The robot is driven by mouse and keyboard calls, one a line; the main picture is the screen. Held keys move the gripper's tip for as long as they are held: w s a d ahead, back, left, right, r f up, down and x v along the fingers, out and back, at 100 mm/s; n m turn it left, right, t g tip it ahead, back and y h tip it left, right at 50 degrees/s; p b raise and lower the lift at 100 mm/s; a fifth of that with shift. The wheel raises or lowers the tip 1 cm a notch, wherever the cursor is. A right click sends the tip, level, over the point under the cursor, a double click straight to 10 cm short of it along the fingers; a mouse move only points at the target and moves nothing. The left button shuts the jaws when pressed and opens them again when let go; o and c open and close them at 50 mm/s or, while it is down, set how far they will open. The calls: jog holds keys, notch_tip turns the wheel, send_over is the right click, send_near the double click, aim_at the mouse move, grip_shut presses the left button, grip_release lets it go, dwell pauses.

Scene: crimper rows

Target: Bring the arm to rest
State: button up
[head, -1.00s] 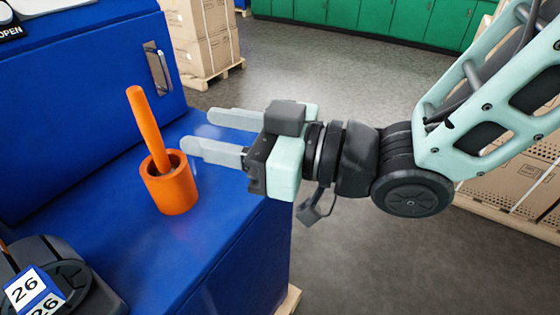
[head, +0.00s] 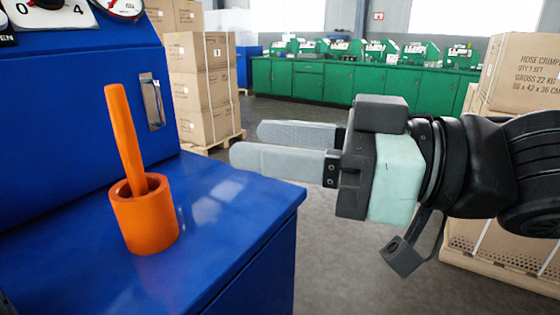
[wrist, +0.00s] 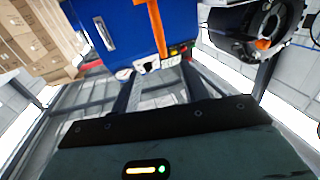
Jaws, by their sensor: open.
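My gripper (head: 248,144) is open and empty in the head view, with its two grey fingers pointing left. It is in the air, to the right of an orange cup (head: 144,222) and apart from it. The cup stands upright on the blue bench top, and an orange rod (head: 124,138) stands in it, leaning left. The wrist view shows the gripper's fingers (wrist: 160,95) with nothing seen between them. An orange bar (wrist: 157,28) shows beyond them against a blue surface.
The blue bench (head: 225,205) with its right edge lies at the left. Stacked cartons (head: 200,90) on a pallet and green cabinets (head: 330,83) stand behind. More cartons (head: 525,75) stand at the right. Grey floor is open between them.

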dwell(0.3)
jog(key=w+d+f+m+t+h, duration=0.2)
jog(key=w+d+f+m+h, duration=0.15)
jog(key=f+h, duration=0.2)
jog(key=w+d+f+m+t+h, duration=0.2)
jog(key=w+d+f+h, duration=0.15)
jog(key=f, duration=0.35)
jog(key=s+d+f+m+g+h, duration=0.2)
jog(key=s+d+f+g+h, duration=0.6)
jog(key=s+f, duration=0.25)
notch_tip(320, 180, up, 22)
jog(key=s+d+p, duration=0.1)
jog(key=p, duration=2.1)
jog(key=shift+d, duration=0.25)
jog(key=shift+s+m, duration=0.1)
jog(key=shift+m, duration=0.15)
